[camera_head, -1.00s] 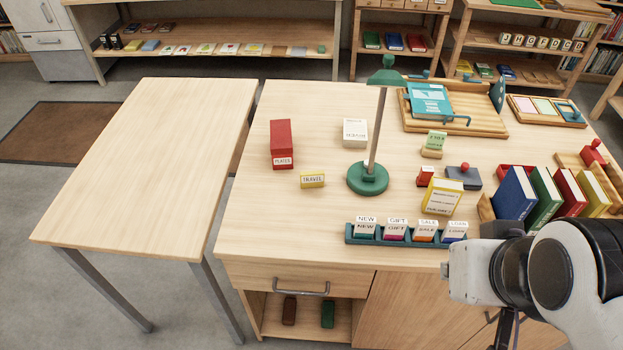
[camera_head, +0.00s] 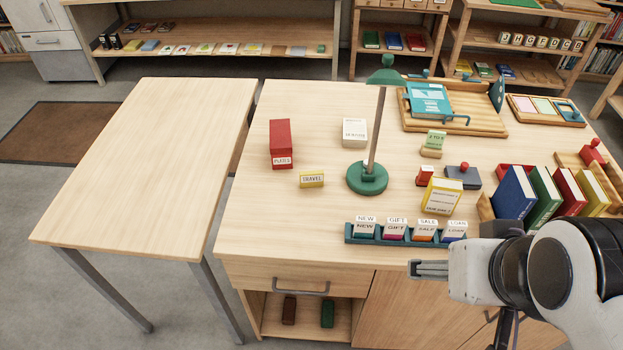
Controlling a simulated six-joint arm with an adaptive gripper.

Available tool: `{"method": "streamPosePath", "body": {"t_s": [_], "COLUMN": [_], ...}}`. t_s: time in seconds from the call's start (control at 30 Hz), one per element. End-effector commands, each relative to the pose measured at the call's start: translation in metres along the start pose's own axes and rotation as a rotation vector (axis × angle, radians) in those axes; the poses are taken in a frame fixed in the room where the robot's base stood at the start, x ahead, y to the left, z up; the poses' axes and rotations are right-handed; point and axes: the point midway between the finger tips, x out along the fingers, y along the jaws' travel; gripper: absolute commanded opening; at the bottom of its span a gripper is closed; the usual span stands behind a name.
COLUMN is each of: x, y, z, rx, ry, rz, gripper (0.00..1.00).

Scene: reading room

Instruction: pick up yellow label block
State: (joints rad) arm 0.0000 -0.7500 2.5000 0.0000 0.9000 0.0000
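A small yellow label block (camera_head: 312,180) with a white label reading "TRAVEL" lies on the desk top, left of the green lamp base and below the red block. My gripper (camera_head: 422,269) is at the lower right, in front of the desk's front edge, with its fingers pointing left. It is far to the right of the yellow label block and apart from it. The fingers look close together, but their gap is too small to judge. No object shows at their tips.
A green lamp (camera_head: 368,180) stands right of the yellow block. A red block (camera_head: 281,138) and a white block (camera_head: 354,132) are behind. A teal rack (camera_head: 352,238) of label cards lines the front edge. A larger yellow box (camera_head: 441,197) stands right. The left table (camera_head: 150,160) is bare.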

Motion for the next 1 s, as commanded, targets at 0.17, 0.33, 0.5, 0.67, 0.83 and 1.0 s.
{"method": "streamPosePath", "body": {"t_s": [0.17,0.33,0.5,0.67,0.83,1.0], "x": [0.0,0.006,0.018,0.037,0.058,0.08], "y": [0.0,-0.004,-0.012,-0.023,-0.038,-0.053], "z": [-0.001,-0.01,-0.031,-0.058,-0.087,-0.113], "rx": [-0.001,-0.005,-0.015,-0.026,-0.034,-0.039], "ry": [0.001,0.01,0.036,0.074,0.117,0.159], "rz": [-0.001,-0.01,-0.029,-0.054,-0.08,-0.103], "gripper": [0.65,0.65,0.65,0.65,0.65,0.65]}}
